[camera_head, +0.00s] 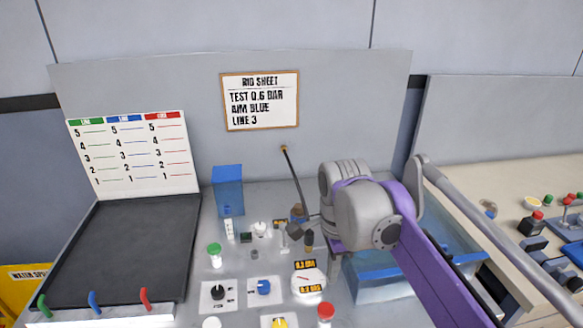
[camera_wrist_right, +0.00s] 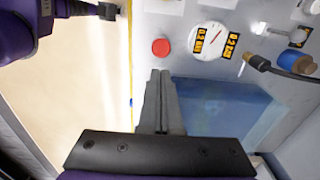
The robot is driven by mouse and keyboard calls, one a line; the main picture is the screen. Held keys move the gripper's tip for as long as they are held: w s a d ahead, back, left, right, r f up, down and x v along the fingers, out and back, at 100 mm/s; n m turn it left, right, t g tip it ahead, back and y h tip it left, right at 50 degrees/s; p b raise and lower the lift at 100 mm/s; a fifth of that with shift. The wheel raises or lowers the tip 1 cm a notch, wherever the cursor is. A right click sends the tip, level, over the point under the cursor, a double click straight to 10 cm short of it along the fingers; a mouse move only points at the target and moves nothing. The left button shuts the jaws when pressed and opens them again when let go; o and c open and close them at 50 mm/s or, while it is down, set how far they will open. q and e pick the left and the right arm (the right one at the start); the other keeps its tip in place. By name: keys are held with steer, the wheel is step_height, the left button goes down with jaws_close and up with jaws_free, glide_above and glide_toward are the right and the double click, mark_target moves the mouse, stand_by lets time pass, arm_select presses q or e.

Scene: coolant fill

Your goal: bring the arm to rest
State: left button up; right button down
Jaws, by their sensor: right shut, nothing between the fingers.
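My right arm, grey and purple, reaches in from the lower right in the head view, its large wrist joint standing over the bench near a translucent blue bin (camera_head: 385,290). Its fingers are mostly hidden behind the wrist there. In the right wrist view my right gripper (camera_wrist_right: 160,73) is shut and empty, its fingers in front of the left part of the blue bin (camera_wrist_right: 225,108). A red cap (camera_wrist_right: 160,47) lies just beyond the fingertips in that picture. A purple arm with a dark end, seemingly my left gripper (camera_wrist_right: 108,11), shows at the top left; its jaws are unclear.
A gauge (camera_head: 308,281), a red cap (camera_head: 325,311), a green-capped bottle (camera_head: 214,256) and knobs crowd the bench middle. A thin dark rod (camera_head: 293,172) rises left of my right wrist. The dark tray (camera_head: 125,250) at left is empty. A side bench (camera_head: 470,180) holds small parts.

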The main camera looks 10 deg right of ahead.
arm_select(q)
steer(key=shift+r, duration=0.2)
arm_select(e)
steer(key=s+d+f+n+t, duration=0.4)
steer(key=s+f+n+t, duration=0.1)
steer(key=s+f+n, duration=1)
step_height(320, 180, down, 2)
steer(key=shift+s+d+f+n, duration=0.15)
steer(key=shift+s+n, duration=0.15)
steer(key=shift+n, duration=0.9)
steer(key=shift+w+r, duration=0.1)
steer(key=shift+r, duration=0.1)
step_height(320, 180, up, 19)
steer(key=m+g+p, duration=0.3)
steer(key=m+g, duration=0.2)
steer(key=m, duration=1.3)
glide_above(326, 309)
arm_select(q)
steer(key=w+r, duration=0.1)
steer(key=d+r, duration=0.1)
steer(key=w+d+r, duration=0.1)
steer(key=shift+w+r, duration=0.3)
steer(key=shift+r, duration=0.1)
arm_select(e)
steer(key=shift+r, duration=0.2)
arm_select(q)
steer(key=shift+s+f, duration=0.15)
steer(key=shift+f, duration=0.25)
arm_select(e)
step_height(326, 309, down, 14)
